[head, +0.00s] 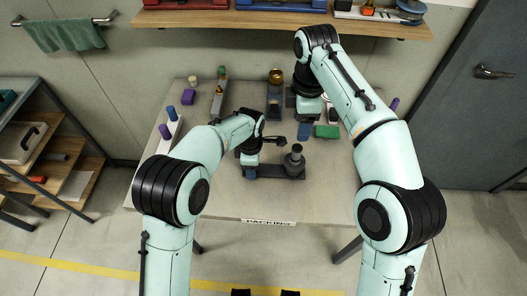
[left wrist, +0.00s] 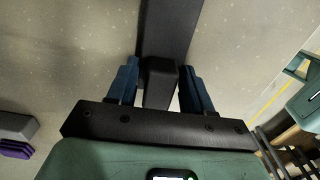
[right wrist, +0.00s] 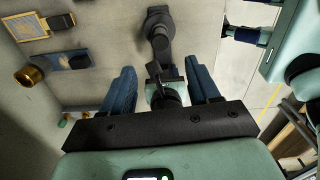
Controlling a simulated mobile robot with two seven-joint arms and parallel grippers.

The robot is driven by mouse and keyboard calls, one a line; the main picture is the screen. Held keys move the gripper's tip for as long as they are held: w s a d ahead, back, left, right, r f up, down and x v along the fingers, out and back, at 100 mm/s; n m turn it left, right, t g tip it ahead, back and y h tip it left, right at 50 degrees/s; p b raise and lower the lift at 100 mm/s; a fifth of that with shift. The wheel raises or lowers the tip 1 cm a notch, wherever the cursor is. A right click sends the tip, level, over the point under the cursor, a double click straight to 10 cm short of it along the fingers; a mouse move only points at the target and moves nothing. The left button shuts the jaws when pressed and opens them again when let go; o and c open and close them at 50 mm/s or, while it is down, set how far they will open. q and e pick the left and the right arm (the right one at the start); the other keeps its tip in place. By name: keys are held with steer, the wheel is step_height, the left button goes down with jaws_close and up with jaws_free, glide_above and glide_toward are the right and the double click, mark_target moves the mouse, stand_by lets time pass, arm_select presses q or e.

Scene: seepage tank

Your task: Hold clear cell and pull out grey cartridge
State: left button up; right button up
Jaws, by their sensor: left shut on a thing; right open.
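A dark stand (head: 275,171) lies on the table, with a short grey upright cylinder (head: 296,155) at its right end. This cylinder appears to be the cell with the cartridge; I cannot tell the clear wall from the grey insert. My left gripper (head: 250,170) is shut on the dark block (left wrist: 158,82) at the stand's left end. The stand's bar runs away from the blue fingers in the left wrist view. My right gripper (right wrist: 160,85) is open and empty, farther back over the table. The cylinder (right wrist: 157,20) shows beyond its fingers, apart from them.
A green block (head: 327,132) lies right of the right gripper. A brass cylinder (head: 276,76) stands at the back. Purple blocks (head: 188,97) and blue-topped pieces (head: 171,111) are at the left. The table's front (head: 270,205) is clear; a shelf (head: 280,22) hangs behind.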

mark_target(296, 147)
steer(key=m, duration=0.1)
steer(key=f+m, duration=0.1)
steer(key=m, duration=0.1)
steer(key=shift+m, duration=0.3)
step_height(296, 147, down, 12)
steer(key=shift+a+r, duration=0.1)
jaws_close()
stand_by(0.4)
steer(key=shift+r, duration=0.25)
stand_by(2.0)
